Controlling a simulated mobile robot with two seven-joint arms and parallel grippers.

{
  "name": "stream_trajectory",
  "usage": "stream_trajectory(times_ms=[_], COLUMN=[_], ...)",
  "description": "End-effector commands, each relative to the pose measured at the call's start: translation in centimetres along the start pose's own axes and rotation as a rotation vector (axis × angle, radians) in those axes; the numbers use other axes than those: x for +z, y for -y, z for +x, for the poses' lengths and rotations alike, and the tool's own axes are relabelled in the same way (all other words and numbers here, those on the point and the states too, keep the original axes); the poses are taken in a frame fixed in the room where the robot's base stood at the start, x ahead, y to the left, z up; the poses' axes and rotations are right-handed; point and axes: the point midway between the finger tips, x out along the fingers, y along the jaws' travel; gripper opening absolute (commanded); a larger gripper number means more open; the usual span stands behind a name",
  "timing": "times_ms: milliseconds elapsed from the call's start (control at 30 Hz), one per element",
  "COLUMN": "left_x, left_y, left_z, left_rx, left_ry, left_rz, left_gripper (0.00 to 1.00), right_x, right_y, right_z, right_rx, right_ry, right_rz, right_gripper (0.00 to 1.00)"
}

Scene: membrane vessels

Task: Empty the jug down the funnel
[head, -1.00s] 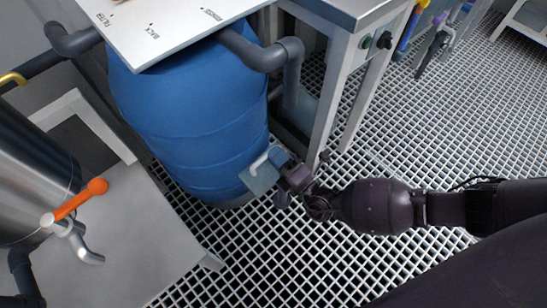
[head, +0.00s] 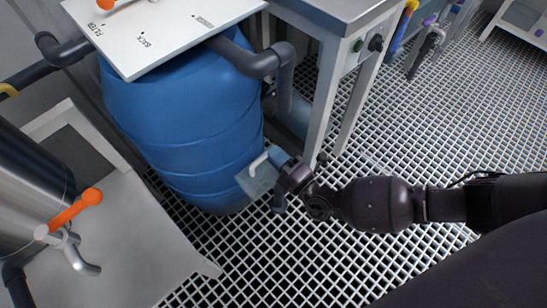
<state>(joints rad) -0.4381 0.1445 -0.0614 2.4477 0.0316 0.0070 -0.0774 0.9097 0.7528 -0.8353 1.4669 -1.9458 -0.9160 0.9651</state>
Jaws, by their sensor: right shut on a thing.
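The jug (head: 257,178) is a translucent blue-grey vessel with a pale handle, in the middle of the head view, in front of the blue barrel. My right gripper (head: 281,172) is shut on the jug at its right side and holds it above the grating floor. The jug looks tilted; its contents cannot be made out. No funnel can be made out in this view. My left gripper is out of view.
A large blue barrel (head: 182,125) stands behind the jug, with a white labelled panel (head: 150,42) above it and grey pipes (head: 262,62) beside it. A steel vessel with an orange-handled tap (head: 75,212) stands at left. A metal table (head: 335,75) stands right of the barrel. Open grating lies at right.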

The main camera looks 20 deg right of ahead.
Motion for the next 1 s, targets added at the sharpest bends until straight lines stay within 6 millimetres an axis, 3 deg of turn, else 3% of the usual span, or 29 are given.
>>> stream_trajectory(times_ms=[1000], left_x=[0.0], left_y=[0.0], left_z=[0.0], left_rx=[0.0], left_ry=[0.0], left_rz=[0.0], left_gripper=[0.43], right_x=[1.6], right_y=[-0.4], right_z=[0.1], right_rx=[0.001], right_ry=[0.025], right_rz=[0.117], right_gripper=[0.0])
